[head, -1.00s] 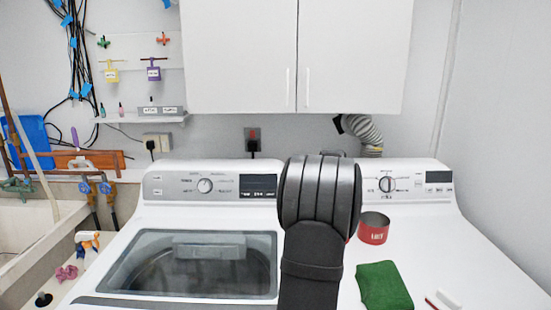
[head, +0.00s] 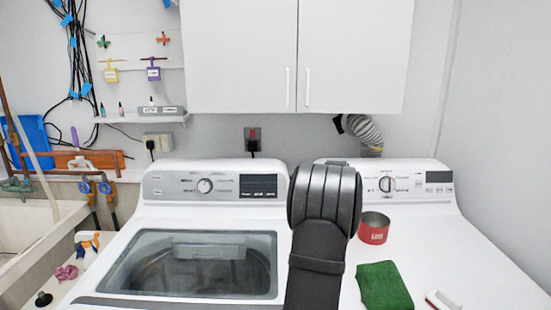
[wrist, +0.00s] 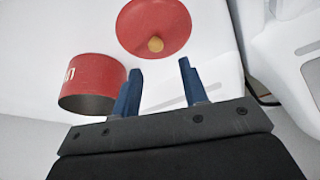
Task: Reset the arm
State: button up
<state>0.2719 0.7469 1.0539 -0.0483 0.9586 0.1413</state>
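My gripper (wrist: 160,67) shows in the wrist view with its two blue fingers apart and nothing between them. A red round lid (wrist: 154,26) with a wooden knob lies on the white machine top beyond the fingertips. A red can (wrist: 92,87) is to the left of the fingers, apart from them. In the head view the red can (head: 374,231) stands on the right machine beside my dark arm. My arm hides the gripper and the lid in the head view.
A green cloth (head: 384,286) and a red-and-white item (head: 442,300) lie on the right machine (head: 470,250). The left washer (head: 120,250) has a glass lid. A white cabinet (head: 240,60) hangs above. The right machine's right side is clear.

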jog(key=s+d+r, duration=0.6)
jog(key=s+d, duration=0.2)
jog(key=d+r+m+g+h, duration=0.15)
jog(key=d+r+m, duration=0.4)
jog(key=d, duration=0.65)
jog(key=w+a+f, duration=0.6)
jog(key=w+f, duration=0.2)
jog(key=f, duration=0.1)
jog(key=shift+w+a+f, duration=0.25)
jog(key=shift+a, duration=0.1)
jog(key=shift+n+t, duration=0.25)
